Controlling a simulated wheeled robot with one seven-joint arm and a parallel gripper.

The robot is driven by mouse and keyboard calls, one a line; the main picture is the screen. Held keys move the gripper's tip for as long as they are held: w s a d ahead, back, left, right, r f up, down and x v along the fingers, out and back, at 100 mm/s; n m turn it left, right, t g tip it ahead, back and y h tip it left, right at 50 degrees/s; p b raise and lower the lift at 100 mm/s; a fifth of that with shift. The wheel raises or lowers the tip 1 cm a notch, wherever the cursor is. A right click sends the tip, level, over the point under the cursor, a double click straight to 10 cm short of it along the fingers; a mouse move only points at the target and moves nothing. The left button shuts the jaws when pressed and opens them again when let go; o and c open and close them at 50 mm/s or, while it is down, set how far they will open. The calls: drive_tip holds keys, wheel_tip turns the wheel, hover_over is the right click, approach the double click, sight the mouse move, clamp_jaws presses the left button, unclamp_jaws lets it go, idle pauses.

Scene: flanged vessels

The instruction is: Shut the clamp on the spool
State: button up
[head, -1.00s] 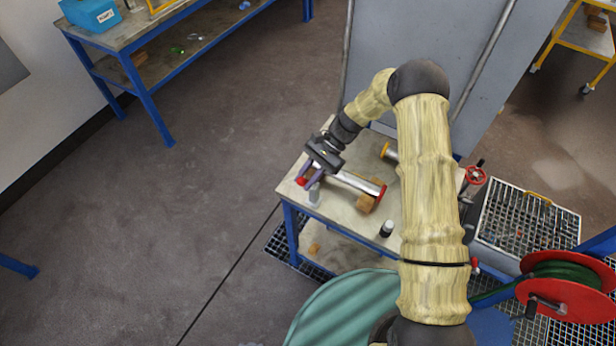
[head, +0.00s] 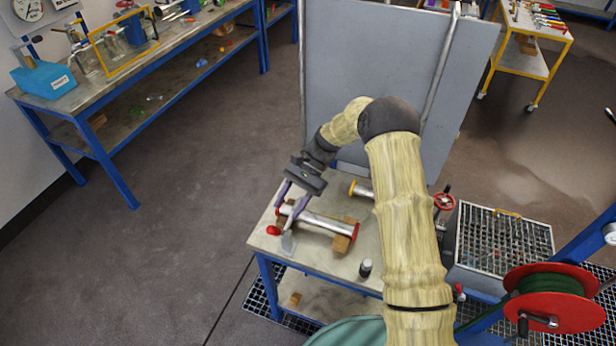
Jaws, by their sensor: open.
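The spool (head: 325,224) is a silver pipe lying across the worktable, with a red flange at its right end and a wooden block beneath that end. My gripper (head: 287,214) is open, its purple fingers pointing down over the spool's left end. I cannot tell which of these belongs to the clamp, or whether the clamp is open or shut. The fingers hide part of the spool's left end, and contact cannot be made out.
A second pipe piece with a yellow end (head: 360,190) lies behind the spool, partly behind my arm. A small dark-and-white bottle (head: 365,268) stands near the table's front. A grey panel (head: 385,85) rises behind the table. A red hose reel (head: 555,298) stands at right.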

drive_tip(key=b+v, duration=0.2)
drive_tip(key=v, duration=0.8)
drive_tip(key=shift+w+r+b, duration=0.15)
drive_tip(key=shift+w+b, duration=0.1)
drive_tip(key=shift+b, duration=0.05)
drive_tip(key=shift+d, duration=0.1)
